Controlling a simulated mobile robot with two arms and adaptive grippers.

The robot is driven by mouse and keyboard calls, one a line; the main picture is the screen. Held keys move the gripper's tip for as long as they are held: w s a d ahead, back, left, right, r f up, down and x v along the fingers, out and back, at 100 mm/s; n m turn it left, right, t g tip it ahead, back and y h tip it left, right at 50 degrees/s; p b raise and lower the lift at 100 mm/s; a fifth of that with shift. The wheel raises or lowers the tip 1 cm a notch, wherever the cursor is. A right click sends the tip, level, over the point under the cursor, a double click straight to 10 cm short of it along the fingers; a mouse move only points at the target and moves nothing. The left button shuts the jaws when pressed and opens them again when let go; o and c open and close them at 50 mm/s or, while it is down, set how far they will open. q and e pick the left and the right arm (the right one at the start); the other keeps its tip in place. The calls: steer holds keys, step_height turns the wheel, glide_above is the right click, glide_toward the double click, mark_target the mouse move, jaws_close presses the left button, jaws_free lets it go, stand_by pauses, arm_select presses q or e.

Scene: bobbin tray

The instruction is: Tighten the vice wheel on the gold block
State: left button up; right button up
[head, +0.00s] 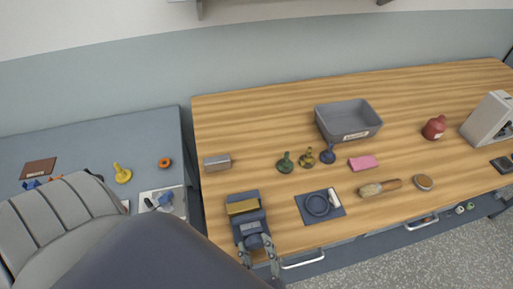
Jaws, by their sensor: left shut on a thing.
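The dark blue-grey vice (238,198) stands near the front left of the wooden table. The gold block (242,207) sits in it, between its jaws. The vice wheel (253,241) is on the near side of the vice, partly covered by my gripper. My left gripper (257,246) reaches in from the front with its fingers around the wheel, shut on it. Whether the jaws press on the block is too small to tell. My right gripper is not in view.
A grey block (217,162) lies behind the vice. A dark mat (335,211) with a ring lies to its right. Green, olive and blue bobbin-like pieces (307,158), a pink block (363,163), a brush (380,187) and a grey bin (349,125) stand farther right.

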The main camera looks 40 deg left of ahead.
arm_select(q)
steer(key=shift+s+f, duration=0.1)
steer(key=shift+f, duration=0.15)
stand_by(0.4)
steer(key=o, duration=1.1)
steer(key=shift+r, duration=0.2)
step_height(320, 180, up, 10)
steer(key=shift+f, duration=0.1)
